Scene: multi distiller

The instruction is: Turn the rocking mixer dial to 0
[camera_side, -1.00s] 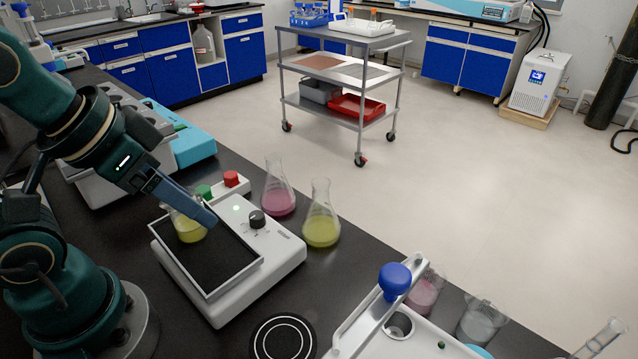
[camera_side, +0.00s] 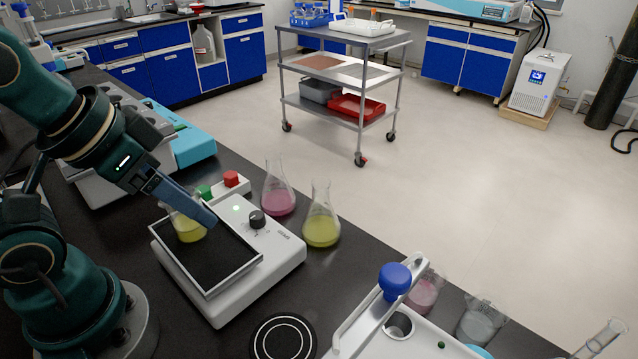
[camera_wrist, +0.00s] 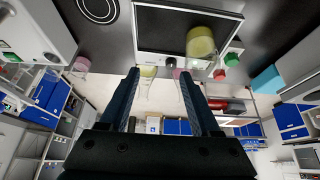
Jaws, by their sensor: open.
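The rocking mixer (camera_side: 285,262) is a white box on the black bench, with a dark framed platform (camera_side: 215,262) on top. Its black dial (camera_side: 257,219) sits on the white panel behind the platform, beside a small lit green light (camera_side: 236,208). A vessel of yellow-green liquid (camera_side: 190,231) stands on the platform and also shows in the wrist view (camera_wrist: 200,42). My gripper (camera_side: 212,220) is over the platform, left of the dial and apart from it in the side view. In the wrist view my gripper (camera_wrist: 158,72) is open, with nothing between its fingers. The dial's pointer setting is too small to read.
A pink flask (camera_side: 278,200) and a yellow flask (camera_side: 321,228) stand just behind and right of the mixer. A small box with green and red buttons (camera_side: 231,179) is behind it. A device with a blue knob (camera_side: 395,279) stands at front right.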

